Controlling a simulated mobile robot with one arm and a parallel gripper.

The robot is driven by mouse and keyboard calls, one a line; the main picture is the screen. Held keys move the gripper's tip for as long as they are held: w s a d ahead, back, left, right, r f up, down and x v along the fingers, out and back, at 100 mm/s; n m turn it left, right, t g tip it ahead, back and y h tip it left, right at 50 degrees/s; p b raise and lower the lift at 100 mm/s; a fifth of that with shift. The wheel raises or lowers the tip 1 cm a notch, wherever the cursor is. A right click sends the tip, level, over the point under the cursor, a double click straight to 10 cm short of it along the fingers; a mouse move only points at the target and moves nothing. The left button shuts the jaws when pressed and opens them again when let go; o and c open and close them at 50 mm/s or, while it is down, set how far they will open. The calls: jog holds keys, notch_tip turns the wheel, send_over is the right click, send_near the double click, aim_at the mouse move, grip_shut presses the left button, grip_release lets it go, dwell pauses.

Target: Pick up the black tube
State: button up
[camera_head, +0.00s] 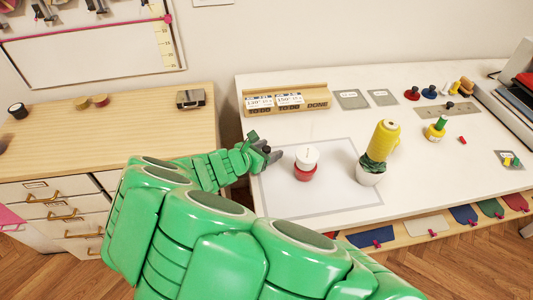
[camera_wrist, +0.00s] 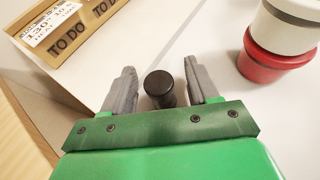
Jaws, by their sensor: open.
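The black tube (camera_wrist: 160,86) stands between the two grey fingers of my gripper (camera_wrist: 161,82) in the wrist view. Small gaps show on both sides of it, so the fingers do not appear to touch it. In the head view my gripper (camera_head: 262,155) is at the left edge of the white table, and the dark top of the tube (camera_head: 266,150) shows by the fingers. The lower part of the tube is hidden by the gripper in the wrist view.
A white and red container (camera_head: 305,172) stands just right of my gripper. A wooden TO DO/DONE holder (camera_head: 300,90) is behind. The paper sheet's front (camera_head: 310,201) is clear.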

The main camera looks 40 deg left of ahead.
jog(key=shift+w+d+f, duration=0.1)
jog(key=shift+w+f, duration=0.2)
jog(key=shift+w, duration=0.3)
jog(key=c, duration=1)
jog(key=shift+r, duration=0.1)
